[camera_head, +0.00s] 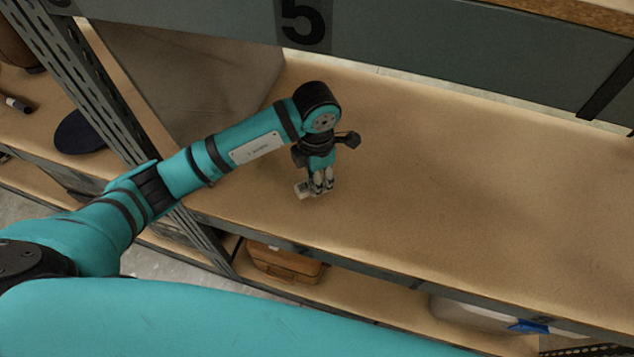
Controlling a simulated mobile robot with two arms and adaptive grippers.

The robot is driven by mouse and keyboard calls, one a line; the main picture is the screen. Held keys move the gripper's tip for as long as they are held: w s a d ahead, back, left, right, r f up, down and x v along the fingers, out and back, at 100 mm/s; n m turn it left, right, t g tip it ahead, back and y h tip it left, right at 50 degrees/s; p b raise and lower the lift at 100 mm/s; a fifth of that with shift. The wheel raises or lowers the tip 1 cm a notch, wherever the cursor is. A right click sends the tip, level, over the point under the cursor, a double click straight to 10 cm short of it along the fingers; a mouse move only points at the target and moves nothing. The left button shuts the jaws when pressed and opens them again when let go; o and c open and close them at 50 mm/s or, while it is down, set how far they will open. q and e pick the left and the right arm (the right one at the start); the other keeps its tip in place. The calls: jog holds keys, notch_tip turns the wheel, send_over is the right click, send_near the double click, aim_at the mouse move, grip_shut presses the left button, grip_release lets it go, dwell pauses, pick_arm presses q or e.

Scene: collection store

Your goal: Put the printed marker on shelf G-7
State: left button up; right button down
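My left arm reaches in from the left over a tan shelf board (450,190). My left gripper (318,190) points down just above or at that board, near its left part. A small whitish thing (301,189) shows at the left side of its fingertips. It may be the printed marker, but it is too small and partly hidden to be sure. I cannot tell whether the fingers are closed on it. No label reading G-7 is legible. My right gripper is out of view.
A grey beam above carries a large "5" (303,22). A perforated metal upright (85,85) stands left. A dark blue oval thing (82,132) is on the left shelf. A brown case (284,262) sits on the shelf below. The board right of my gripper is clear.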

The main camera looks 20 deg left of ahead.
pick_arm(q)
notch_tip(320, 180, down, 3)
jog(key=shift+w+f, duration=0.1)
jog(key=shift+f, duration=0.2)
jog(key=shift+f, duration=0.1)
jog(key=o, duration=1)
jog(key=shift+o, duration=0.2)
